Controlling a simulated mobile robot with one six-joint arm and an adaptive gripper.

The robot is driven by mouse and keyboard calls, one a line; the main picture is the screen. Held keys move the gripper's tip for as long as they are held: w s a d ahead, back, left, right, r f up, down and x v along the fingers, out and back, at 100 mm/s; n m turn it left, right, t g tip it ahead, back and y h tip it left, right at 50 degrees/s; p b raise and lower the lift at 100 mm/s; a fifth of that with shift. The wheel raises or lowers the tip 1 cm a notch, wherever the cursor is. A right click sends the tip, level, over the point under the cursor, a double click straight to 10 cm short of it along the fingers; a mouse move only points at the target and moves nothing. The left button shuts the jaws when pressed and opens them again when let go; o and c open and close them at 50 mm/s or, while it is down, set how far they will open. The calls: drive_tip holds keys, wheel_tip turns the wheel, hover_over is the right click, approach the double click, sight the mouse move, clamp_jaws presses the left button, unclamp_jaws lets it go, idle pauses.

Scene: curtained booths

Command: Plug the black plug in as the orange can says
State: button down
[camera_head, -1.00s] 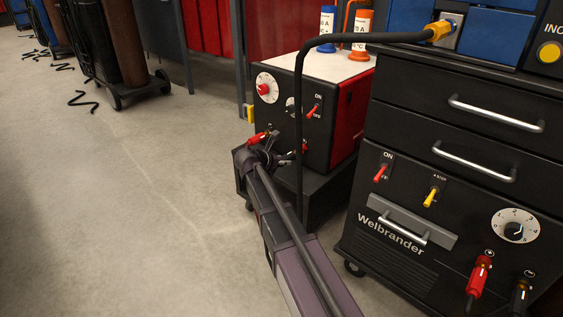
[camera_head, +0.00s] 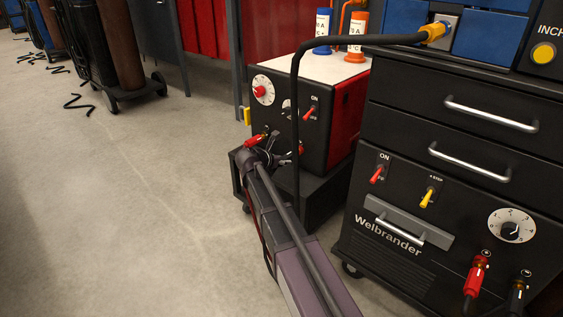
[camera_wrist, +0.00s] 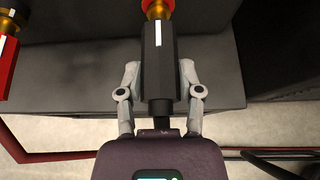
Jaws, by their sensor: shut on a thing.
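My gripper (camera_wrist: 160,95) is shut on the black plug (camera_wrist: 157,60), a dark body with a white stripe, gripped from both sides. The plug's front points at a red and gold socket fitting (camera_wrist: 158,9) at the top of the wrist view; I cannot tell whether it is seated. In the head view my gripper (camera_head: 262,152) is low at the front of the small black and red machine (camera_head: 345,118), where the plug is hard to make out. The orange can (camera_head: 359,36) stands on the machine's pale top; its label is partly cut off and only an "A" reads clearly.
A blue can (camera_head: 323,32) stands left of the orange one. A red plug (camera_head: 256,139) is at the machine's front. A thick black cable (camera_head: 296,110) hangs before it. The Welbrander cabinet (camera_head: 400,262) is close at right.

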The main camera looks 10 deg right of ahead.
drive_tip(key=shift+w+d, duration=0.15)
drive_tip(key=shift+c, duration=0.8)
unclamp_jaws()
drive_tip(key=shift+s+a, duration=2.75)
drive_tip(key=shift+a, duration=1)
drive_tip(key=w+r+p, duration=0.3)
drive_tip(key=r+p, duration=0.6)
drive_tip(key=w+r+n+p, duration=0.1)
drive_tip(key=w+r+p, duration=0.3)
drive_tip(key=r+p, duration=0.6)
drive_tip(key=w+r+t+y+p, duration=0.1)
drive_tip(key=w+r+p, duration=0.3)
drive_tip(key=r+p, duration=0.6)
drive_tip(key=shift+w, duration=0.15)
